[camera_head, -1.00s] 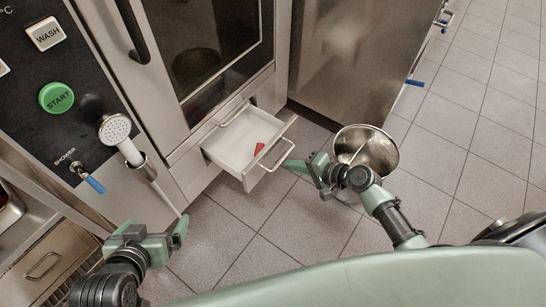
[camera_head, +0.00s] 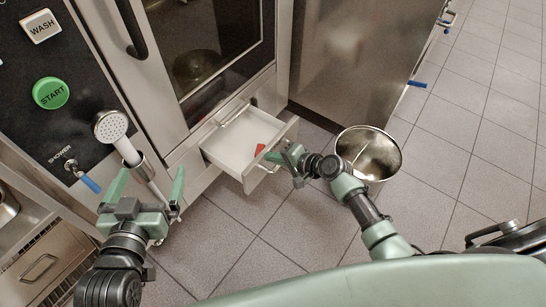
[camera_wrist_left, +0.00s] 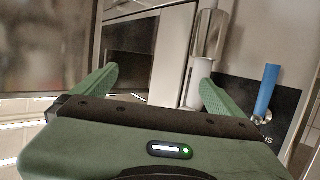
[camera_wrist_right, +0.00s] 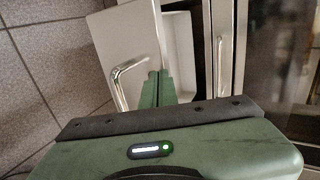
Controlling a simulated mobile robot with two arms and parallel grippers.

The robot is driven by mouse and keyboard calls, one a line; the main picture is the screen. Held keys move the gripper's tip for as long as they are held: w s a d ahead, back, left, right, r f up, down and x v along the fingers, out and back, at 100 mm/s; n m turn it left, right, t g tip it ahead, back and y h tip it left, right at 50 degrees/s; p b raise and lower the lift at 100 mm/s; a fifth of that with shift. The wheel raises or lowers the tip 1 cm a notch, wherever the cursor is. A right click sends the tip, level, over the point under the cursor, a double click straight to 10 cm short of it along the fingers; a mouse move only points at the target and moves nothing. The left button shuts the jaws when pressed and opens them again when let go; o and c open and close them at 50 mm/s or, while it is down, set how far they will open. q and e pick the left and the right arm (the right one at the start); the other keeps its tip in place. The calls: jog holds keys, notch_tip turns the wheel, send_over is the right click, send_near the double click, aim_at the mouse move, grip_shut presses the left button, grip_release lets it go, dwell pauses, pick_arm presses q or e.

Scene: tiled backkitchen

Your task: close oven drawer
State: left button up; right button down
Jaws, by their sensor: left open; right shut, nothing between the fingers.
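The oven drawer (camera_head: 236,149) is pulled out below the oven door, with a small red object (camera_head: 260,149) inside. Its metal handle (camera_wrist_right: 127,75) shows beside my right fingertips in the right wrist view. My right gripper (camera_head: 277,157) is shut and empty at the drawer's front edge; I cannot tell whether it touches the drawer. In the right wrist view its two fingers (camera_wrist_right: 157,76) are together, pointing at the drawer front. My left gripper (camera_head: 150,184) is open and empty below the shower head, left of the drawer.
A metal bin (camera_head: 368,152) stands on the tiles right of my right arm. The shower head (camera_head: 111,127) hangs at the left, near a blue-handled tap (camera_head: 89,184). A steel cabinet (camera_head: 355,60) stands right of the oven. The tiled floor (camera_head: 480,130) at the right is free.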

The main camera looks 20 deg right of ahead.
pick_arm(q)
notch_tip(320, 180, up, 16)
jog(key=s+d+t+h+b, duration=0.1)
jog(key=s+t+h+b, duration=0.1)
jog(key=t, duration=0.7)
jog(key=shift+d+f+t+h+b, duration=0.2)
jog(key=shift+d+t+h+b, duration=0.1)
jog(key=shift+h+b, duration=0.5)
pick_arm(e)
jog(key=w+a, duration=1)
jog(key=w, duration=0.2)
jog(key=shift+w, duration=0.3)
